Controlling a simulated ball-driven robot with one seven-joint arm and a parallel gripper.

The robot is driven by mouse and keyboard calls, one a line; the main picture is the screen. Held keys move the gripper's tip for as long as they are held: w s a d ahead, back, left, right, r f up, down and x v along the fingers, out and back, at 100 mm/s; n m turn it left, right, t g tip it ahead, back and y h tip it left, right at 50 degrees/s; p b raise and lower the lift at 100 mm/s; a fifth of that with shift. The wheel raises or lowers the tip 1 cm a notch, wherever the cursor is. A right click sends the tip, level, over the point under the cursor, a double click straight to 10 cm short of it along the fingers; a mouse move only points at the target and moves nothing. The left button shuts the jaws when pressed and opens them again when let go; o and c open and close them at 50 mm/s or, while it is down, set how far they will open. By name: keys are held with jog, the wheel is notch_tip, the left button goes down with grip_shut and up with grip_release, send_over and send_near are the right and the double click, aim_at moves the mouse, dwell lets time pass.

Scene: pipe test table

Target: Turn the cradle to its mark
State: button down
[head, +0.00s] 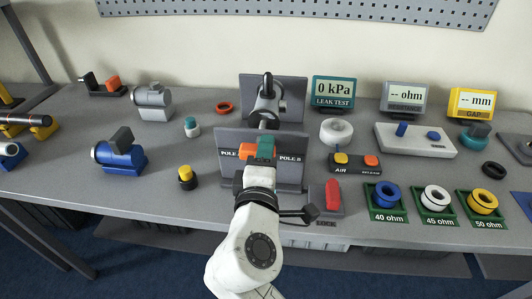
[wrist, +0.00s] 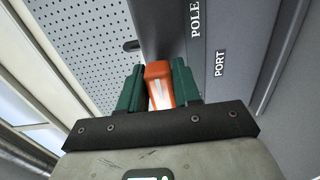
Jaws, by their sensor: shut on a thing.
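My gripper (head: 264,148) is at the front panel in the middle of the table, its green fingers shut on an orange block. In the wrist view the orange block (wrist: 159,86) sits between the two green fingers. The grey front panel (head: 292,172) carries "POLE" labels, with "POLE B" at right; in the wrist view the panel (wrist: 232,45) shows "POLE" and "PORT". Behind it stands a second grey panel (head: 295,101) with dark and light metal fittings (head: 266,103) between. I take these fittings as the cradle, but my arm hides part; its mark cannot be made out.
A red lever block (head: 333,195) labelled LOCK stands just right of my arm. An AIR button box (head: 356,163) and a white ring (head: 336,131) are farther right. Green trays with rings (head: 388,196) line the front right. A yellow-and-black cap (head: 187,178) stands left.

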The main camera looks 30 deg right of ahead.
jog(key=c, duration=0.9)
grip_release()
jog(key=v, duration=1)
jog(key=shift+s+a+f+b, duration=0.1)
jog(key=shift+s+a+b, duration=0.1)
jog(key=shift+s+b, duration=0.15)
